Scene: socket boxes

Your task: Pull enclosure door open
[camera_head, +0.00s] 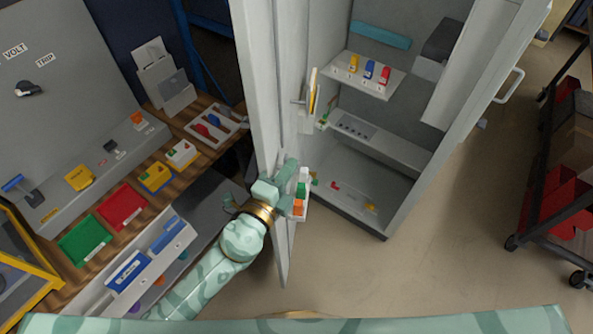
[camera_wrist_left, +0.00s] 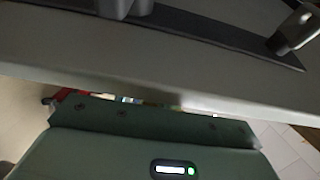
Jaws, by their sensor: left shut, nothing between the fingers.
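The grey enclosure (camera_head: 412,190) stands open in the middle of the head view, its shelves in plain sight. Its left door (camera_head: 262,95) is swung out towards me and seen nearly edge-on. Its right door (camera_head: 497,70) also stands open and carries a pale handle (camera_head: 510,84). My left gripper (camera_head: 287,172) is shut and empty at the lower part of the left door; I cannot tell whether it touches it. In the left wrist view a pale grey panel (camera_wrist_left: 150,65) crosses close in front, with a metal fitting (camera_wrist_left: 294,33) at upper right. My right gripper is out of view.
A wooden bench (camera_head: 212,160) with colored bins and a grey VOLT/TRIP panel (camera_head: 50,85) fills the left. A small rack with colored items (camera_head: 301,192) is by the left door. A dark cart (camera_head: 540,165) with red bins stands right. Floor (camera_head: 440,235) between is clear.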

